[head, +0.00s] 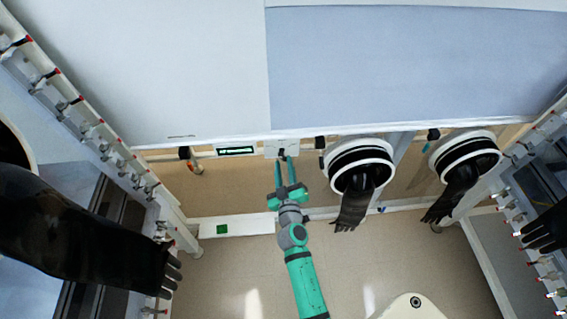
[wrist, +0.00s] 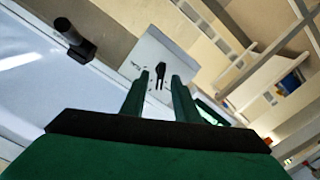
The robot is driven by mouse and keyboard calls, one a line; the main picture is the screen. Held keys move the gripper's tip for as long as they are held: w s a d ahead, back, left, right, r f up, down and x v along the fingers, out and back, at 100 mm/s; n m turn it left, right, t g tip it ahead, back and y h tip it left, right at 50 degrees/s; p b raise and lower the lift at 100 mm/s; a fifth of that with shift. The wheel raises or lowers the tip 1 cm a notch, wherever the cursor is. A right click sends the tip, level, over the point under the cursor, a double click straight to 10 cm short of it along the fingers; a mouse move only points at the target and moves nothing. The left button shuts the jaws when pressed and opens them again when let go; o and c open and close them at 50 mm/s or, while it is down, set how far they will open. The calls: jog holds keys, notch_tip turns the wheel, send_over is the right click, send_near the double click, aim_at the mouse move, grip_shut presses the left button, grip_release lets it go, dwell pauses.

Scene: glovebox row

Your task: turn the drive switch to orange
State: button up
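The drive switch appears to be the small black knob (wrist: 160,70) on a white plate (wrist: 150,48) in the wrist view. Tiny dark marks lie around it, too small to read, and I can make out no orange. In the head view the plate (head: 272,148) sits on the front rail, partly behind my fingertips. My gripper (head: 286,160) points at the plate with its fingers apart. In the wrist view my gripper (wrist: 162,75) has one finger on either side of the knob's lower end, with nothing visibly clamped. Whether the fingers touch the knob cannot be told.
A black cylindrical fitting (wrist: 74,38) sticks out beside the plate. A green-lit display (head: 237,150) is left of the plate. Two glove ports with black gloves (head: 352,205) (head: 455,190) hang to the right. Another black glove (head: 80,235) reaches in at left. Open floor lies below.

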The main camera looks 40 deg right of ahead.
jog(key=shift+w+d, duration=0.35)
jog(key=shift+w, duration=0.3)
jog(key=shift+c, duration=0.3)
grip_shut()
